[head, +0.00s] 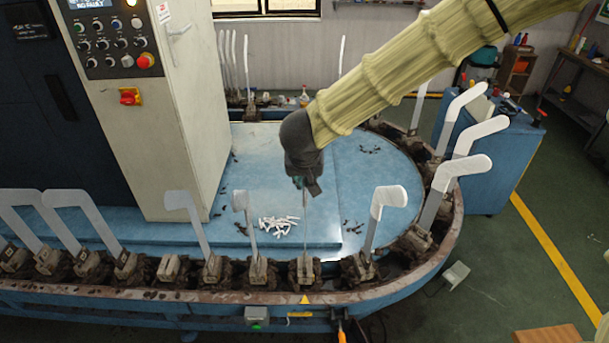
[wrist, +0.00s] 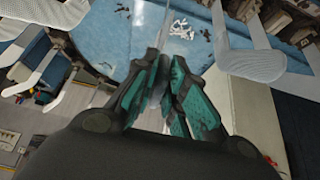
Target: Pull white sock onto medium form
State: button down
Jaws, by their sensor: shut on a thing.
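My gripper (head: 303,184) points down over the front row of the machine, at the top of a thin form (head: 305,225) seen nearly edge-on. In the wrist view its teal-padded fingers (wrist: 165,92) are closed together. A narrow pale piece shows between them and looks like the white sock; its shape and the form's top are mostly hidden. To the right, a form (head: 372,232) carries a white cover (head: 388,196) on its foot end, and so does a form further right (head: 463,168). Bare grey forms (head: 183,203) stand to the left.
Forms stand close on both sides of my gripper along the curved rail (head: 400,290). Small white pieces (head: 278,225) lie on the blue platform (head: 335,180). A control cabinet (head: 150,110) rises at left, and a blue cart (head: 510,160) stands at right.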

jog(key=shift+f+b, duration=1.3)
jog(key=shift+f, duration=3.1)
jog(key=c, duration=1.4)
grip_release()
jog(key=shift+r, duration=0.1)
jog(key=v, duration=1.1)
jog(key=shift+s+r, duration=0.3)
jog(key=shift+d, duration=0.1)
